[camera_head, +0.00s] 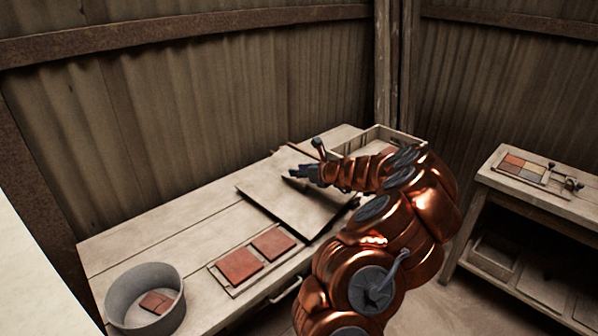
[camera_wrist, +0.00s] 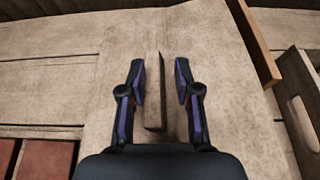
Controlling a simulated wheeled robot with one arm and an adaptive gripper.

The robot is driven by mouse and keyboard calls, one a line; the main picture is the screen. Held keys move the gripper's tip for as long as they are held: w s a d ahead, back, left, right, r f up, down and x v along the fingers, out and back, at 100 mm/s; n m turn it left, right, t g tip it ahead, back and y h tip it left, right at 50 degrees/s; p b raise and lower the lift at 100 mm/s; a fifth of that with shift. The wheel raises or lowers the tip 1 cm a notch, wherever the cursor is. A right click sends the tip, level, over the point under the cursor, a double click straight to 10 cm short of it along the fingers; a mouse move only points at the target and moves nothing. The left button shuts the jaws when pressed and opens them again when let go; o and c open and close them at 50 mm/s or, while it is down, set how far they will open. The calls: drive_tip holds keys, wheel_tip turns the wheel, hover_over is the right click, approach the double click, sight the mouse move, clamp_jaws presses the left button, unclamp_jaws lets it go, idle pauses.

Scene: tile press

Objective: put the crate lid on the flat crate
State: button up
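The crate lid (camera_head: 285,205) is a flat pale wooden board on the bench, in the middle of the head view. It fills the middle of the wrist view (camera_wrist: 215,40), with a raised wooden bar (camera_wrist: 153,90) as its handle. My gripper (camera_head: 300,172) is over the lid. In the wrist view its fingers (camera_wrist: 160,75) are open, one on each side of the bar, with gaps on both sides. The flat crate (camera_head: 402,134) stands at the bench's far right end, partly hidden by my arm. A slotted crate wall (camera_wrist: 298,105) shows at the right of the wrist view.
A tray (camera_head: 222,281) with two red tiles (camera_head: 240,265) lies in front of the lid. A round grey bin (camera_head: 118,300) holding a reddish piece is at the near left. A side stand (camera_head: 545,195) with a tile panel is at right. The bench's back left is clear.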

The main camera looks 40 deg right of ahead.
drive_tip(key=shift+o, duration=0.9)
drive_tip(key=shift+s+r, duration=0.1)
drive_tip(key=shift+r, duration=0.6)
drive_tip(key=b+v, duration=0.1)
drive_tip(key=v, duration=1)
drive_tip(key=shift+s, duration=0.35)
drive_tip(key=shift+a+r, duration=0.1)
drive_tip(key=shift+a, duration=0.05)
